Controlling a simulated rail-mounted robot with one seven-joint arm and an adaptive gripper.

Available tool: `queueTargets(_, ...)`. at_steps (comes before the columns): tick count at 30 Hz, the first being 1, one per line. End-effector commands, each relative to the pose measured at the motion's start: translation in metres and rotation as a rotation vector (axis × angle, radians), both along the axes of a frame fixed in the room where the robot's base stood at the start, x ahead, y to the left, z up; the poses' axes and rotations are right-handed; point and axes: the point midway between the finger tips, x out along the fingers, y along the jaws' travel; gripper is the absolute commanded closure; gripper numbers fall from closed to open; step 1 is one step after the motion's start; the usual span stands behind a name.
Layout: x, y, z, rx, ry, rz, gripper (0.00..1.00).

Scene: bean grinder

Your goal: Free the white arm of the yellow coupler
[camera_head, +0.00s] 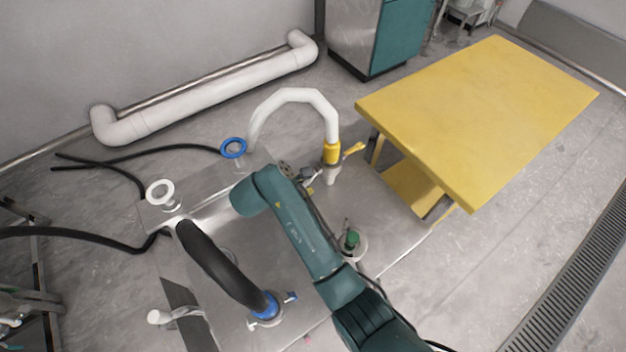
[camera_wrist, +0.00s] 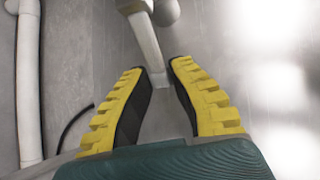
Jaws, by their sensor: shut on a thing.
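The white arm (camera_head: 296,95) is a curved pipe that arches over the back of the metal table in the head view. Its right end goes down into the yellow coupler (camera_head: 332,153), which has a yellow lever sticking out to the right. A short white stub (camera_head: 333,176) shows below the coupler. I cannot tell which part this bar is. In the head view my arm mostly hides the gripper, left of the coupler.
The metal table (camera_head: 395,225) carries a blue ring fitting (camera_head: 233,148), a white ring fitting (camera_head: 161,194), a thick black hose (camera_head: 215,262) and a green-topped valve (camera_head: 351,239). A yellow table (camera_head: 480,115) stands to the right. A white wall pipe (camera_head: 215,92) runs behind.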

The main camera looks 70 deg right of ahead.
Motion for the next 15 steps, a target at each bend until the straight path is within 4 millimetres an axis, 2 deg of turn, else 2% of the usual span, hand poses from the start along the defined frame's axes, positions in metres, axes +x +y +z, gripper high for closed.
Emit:
queueTargets(3, 0.004, 0.001, 0.01, -0.005, -0.006, 0.004, 1.0)
queueTargets(15, 0.008, 0.007, 0.024, -0.006, -0.006, 0.004, 1.0)
